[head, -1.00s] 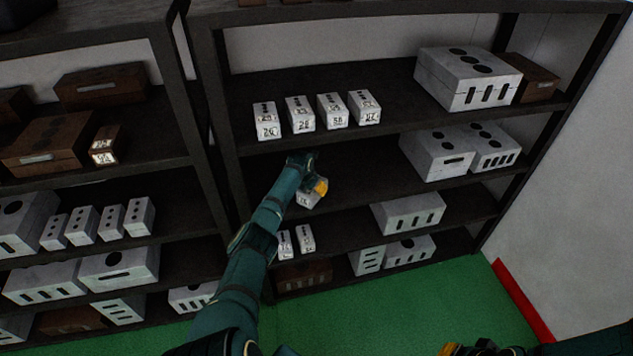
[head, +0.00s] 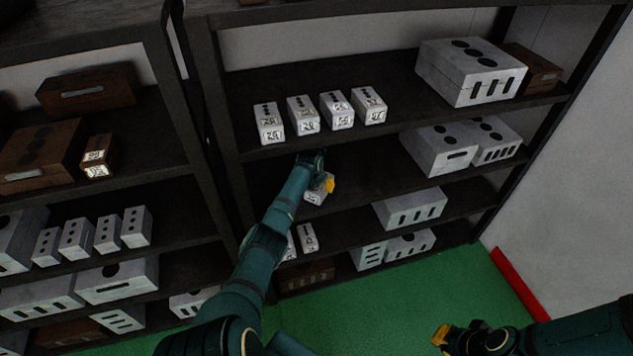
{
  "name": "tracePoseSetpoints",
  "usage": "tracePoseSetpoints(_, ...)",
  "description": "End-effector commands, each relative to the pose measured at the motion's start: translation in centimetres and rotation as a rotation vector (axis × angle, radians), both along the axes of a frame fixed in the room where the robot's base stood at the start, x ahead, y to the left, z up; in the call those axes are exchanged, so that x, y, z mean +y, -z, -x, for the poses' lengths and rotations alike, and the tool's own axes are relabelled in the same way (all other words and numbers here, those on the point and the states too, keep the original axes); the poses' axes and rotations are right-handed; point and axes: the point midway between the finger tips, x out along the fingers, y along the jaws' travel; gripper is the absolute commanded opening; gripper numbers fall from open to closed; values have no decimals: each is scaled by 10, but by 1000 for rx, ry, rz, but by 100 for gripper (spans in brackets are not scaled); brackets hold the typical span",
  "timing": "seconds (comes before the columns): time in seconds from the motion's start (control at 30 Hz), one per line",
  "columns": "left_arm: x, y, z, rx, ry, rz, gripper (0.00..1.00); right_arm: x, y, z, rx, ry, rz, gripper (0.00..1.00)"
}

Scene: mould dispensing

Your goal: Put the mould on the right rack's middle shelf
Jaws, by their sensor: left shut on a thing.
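My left gripper (head: 324,184) is shut on a small pale mould (head: 317,194). It holds the mould at the left part of the right rack (head: 205,85), at the front of the shelf (head: 365,170) below the one with the row of small moulds. The gripper partly covers the mould, and I cannot tell whether the mould touches the shelf. My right gripper (head: 442,336) is low at the right, away from the rack, with no thing seen in it; its finger opening is unclear.
Several small labelled moulds (head: 304,116) stand on the shelf above. Large pale blocks (head: 440,148) fill the right end of the same shelf; its left part looks clear. Small moulds (head: 308,238) stand below. A left rack (head: 160,95) holds more boxes. The green floor (head: 400,285) is open.

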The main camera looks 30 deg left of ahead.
Motion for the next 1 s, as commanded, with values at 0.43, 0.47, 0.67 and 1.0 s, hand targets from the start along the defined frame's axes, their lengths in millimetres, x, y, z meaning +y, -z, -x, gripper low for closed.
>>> tracePoseSetpoints(0.43,-1,0,-1,-4,0,-1,25,0,0,0,-1,1,0,0)
tracePoseSetpoints(0.47,-1,3,0,0,-1,0,74,0,0,0,0,0,0,0)
tracePoseSetpoints(0.67,-1,2,0,0,-1,0,100,0,0,0,0,0,0,0)
tracePoseSetpoints(1.0,4,-2,0,0,1,-1,100,0,1,0,0,0,0,0)
